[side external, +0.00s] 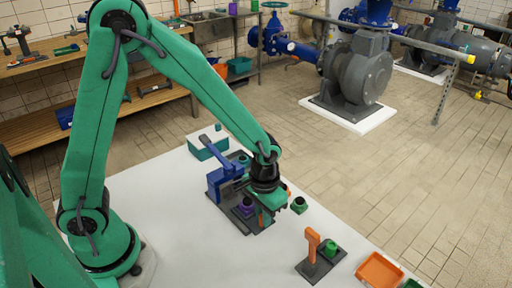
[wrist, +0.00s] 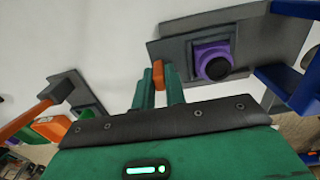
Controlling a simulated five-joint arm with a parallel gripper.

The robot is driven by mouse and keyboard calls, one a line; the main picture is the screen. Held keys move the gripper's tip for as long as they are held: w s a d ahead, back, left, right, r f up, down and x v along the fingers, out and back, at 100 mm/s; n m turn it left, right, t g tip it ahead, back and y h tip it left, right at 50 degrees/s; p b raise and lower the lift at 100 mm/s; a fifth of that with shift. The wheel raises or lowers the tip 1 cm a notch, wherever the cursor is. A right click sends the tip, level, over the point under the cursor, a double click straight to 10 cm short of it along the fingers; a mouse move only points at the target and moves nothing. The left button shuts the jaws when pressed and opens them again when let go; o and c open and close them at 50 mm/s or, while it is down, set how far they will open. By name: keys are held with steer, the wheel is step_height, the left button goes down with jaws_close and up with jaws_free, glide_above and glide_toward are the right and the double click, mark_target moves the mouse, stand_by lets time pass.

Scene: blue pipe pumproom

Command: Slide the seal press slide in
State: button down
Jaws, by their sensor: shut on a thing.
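The seal press (side external: 222,178) is a blue frame with a lever on a dark grey base, standing on the white table. Its blue parts also show at the right of the wrist view (wrist: 285,88). A grey slide plate (wrist: 172,50) sticks out of the press toward my gripper, with a purple block (wrist: 213,60) with a dark round opening on it. The purple block (side external: 246,207) also shows in the side view. My gripper (wrist: 158,85) is shut on the slide's small orange handle (wrist: 158,72). In the side view my gripper (side external: 264,203) partly hides the slide.
An orange post on a grey base (side external: 313,245) with a green block stands to the right. An orange tray (side external: 380,271) lies at the table's right edge. A small green part (side external: 299,205) sits near my gripper. A teal box (side external: 208,148) stands behind the press. The table's front left is clear.

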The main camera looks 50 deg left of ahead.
mark_target(251, 205)
steer(key=shift+a, duration=2.5)
steer(key=c, duration=1.4)
jaws_free()
steer(key=shift+c, duration=0.2)
steer(key=shift+r, duration=3.95)
